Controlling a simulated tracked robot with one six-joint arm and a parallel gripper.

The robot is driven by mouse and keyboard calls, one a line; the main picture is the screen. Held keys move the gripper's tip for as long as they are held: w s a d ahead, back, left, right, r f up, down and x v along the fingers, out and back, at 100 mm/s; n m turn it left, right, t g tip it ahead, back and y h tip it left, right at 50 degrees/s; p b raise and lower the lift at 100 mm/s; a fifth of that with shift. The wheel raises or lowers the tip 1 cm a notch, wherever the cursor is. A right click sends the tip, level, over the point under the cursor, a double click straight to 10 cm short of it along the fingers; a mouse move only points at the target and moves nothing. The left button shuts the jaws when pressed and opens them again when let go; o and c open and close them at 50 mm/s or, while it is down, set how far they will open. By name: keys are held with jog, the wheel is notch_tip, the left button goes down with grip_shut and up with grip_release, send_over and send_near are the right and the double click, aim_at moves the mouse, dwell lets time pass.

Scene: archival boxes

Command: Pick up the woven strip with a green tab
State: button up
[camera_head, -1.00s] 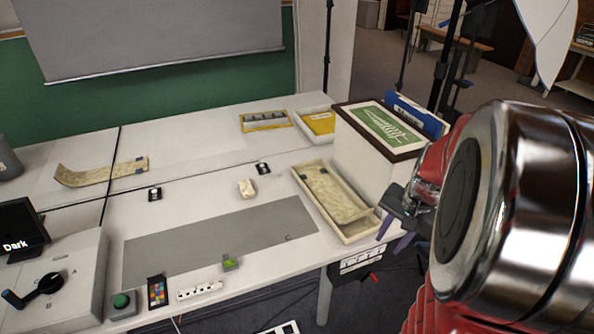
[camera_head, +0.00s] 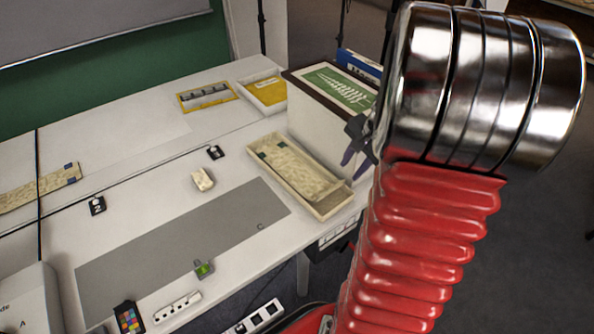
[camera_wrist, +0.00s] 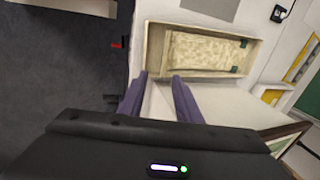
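A pale woven strip (camera_head: 300,172) with a dark green tab (camera_head: 263,155) at its far end lies in a shallow cream tray (camera_head: 331,209) on the table's right side. In the wrist view the strip (camera_wrist: 205,52) lies lengthwise in the tray (camera_wrist: 157,48), with dark green patches at its right end. My gripper (camera_head: 358,156) is above and right of the tray in the head view, beside the tall box. Its purple fingers (camera_wrist: 160,78) are apart, with nothing between them, near the tray's end away from the tab.
A tall white box (camera_head: 318,132) with a green-pictured lid stands right behind the tray. Another woven strip with a blue tab (camera_head: 70,172) lies far left. A white block (camera_head: 202,180), a grey mat (camera_head: 185,245) and yellow-lined trays (camera_head: 207,97) are on the table.

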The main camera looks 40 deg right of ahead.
aim_at(332, 188)
jog(key=shift+w+a, duration=0.5)
jog(key=shift+w, duration=0.05)
jog(key=shift+f, duration=0.1)
jog(key=x, duration=0.8)
jog(key=shift+w+f, duration=0.1)
jog(key=shift+f, duration=0.15)
jog(key=shift+a, duration=0.1)
jog(key=shift+x, duration=2.55)
jog(key=shift+w+a, duration=0.1)
jog(key=shift+c, duration=0.3)
grip_shut()
